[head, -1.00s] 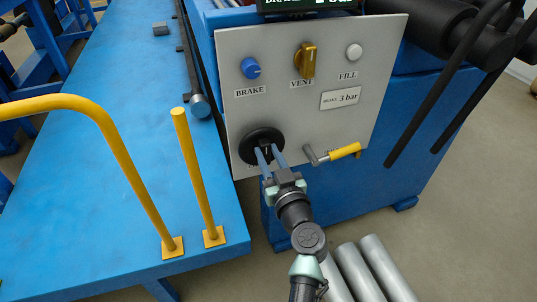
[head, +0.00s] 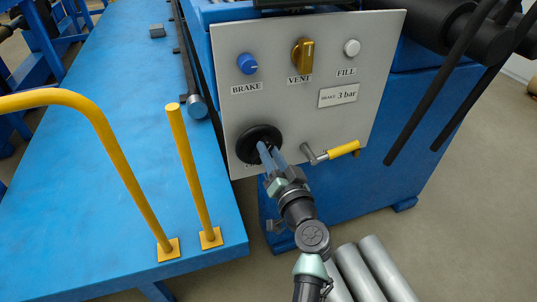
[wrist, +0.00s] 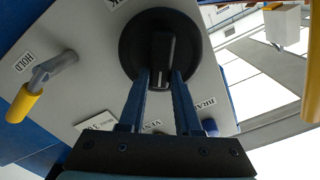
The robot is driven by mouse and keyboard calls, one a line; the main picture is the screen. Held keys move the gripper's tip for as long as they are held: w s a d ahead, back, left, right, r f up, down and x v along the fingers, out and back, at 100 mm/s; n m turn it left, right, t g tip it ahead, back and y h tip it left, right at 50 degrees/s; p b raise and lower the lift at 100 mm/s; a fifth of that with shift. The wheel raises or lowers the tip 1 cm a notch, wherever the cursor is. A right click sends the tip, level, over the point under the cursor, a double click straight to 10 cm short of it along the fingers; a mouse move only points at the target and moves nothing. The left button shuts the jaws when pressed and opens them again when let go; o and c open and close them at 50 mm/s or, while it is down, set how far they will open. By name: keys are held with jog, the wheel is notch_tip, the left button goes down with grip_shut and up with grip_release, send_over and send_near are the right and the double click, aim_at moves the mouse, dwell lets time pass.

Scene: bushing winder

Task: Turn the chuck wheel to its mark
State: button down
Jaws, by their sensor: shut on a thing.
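The chuck wheel (head: 252,137) is a black disc at the lower left of the grey control panel. In the wrist view the wheel (wrist: 133,62) shows a raised black grip bar (wrist: 163,62) across its middle, with a pale line on it. My gripper (head: 265,147) reaches up to the wheel from the lower right. In the wrist view the blue fingers of my gripper (wrist: 162,74) stand on either side of the bar's near end, shut on it. The label under the wheel is mostly hidden in the head view, and I cannot make out the mark.
A yellow-handled lever (head: 342,150) sticks out close to the right of the wheel. Above are a blue BRAKE knob (head: 247,64), a yellow VENT handle (head: 302,57) and a white FILL button (head: 352,48). Yellow rails (head: 190,170) stand on the blue platform at left.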

jog(key=m, duration=0.3)
jog(key=shift+d+f+m, duration=0.25)
jog(key=shift+f+m, duration=0.05)
jog(key=shift+m, duration=0.1)
jog(key=shift+s+a+f+m+p, duration=0.1)
jog(key=shift+a+f+m+p, duration=0.25)
jog(key=shift+m+p, duration=2.45)
jog(key=shift+s+a+f+m+b, duration=0.15)
jog(key=shift+f+m, duration=0.45)
jog(key=shift+m, duration=5.05)
jog(key=shift+w+a+f+m+p, duration=0.15)
jog(key=shift+f+m+p, duration=0.7)
jog(key=shift+m, duration=3.4)
jog(key=shift+s+r+p, duration=0.1)
jog(key=shift+r+p, duration=0.3)
jog(key=c, duration=0.6)
grip_release()
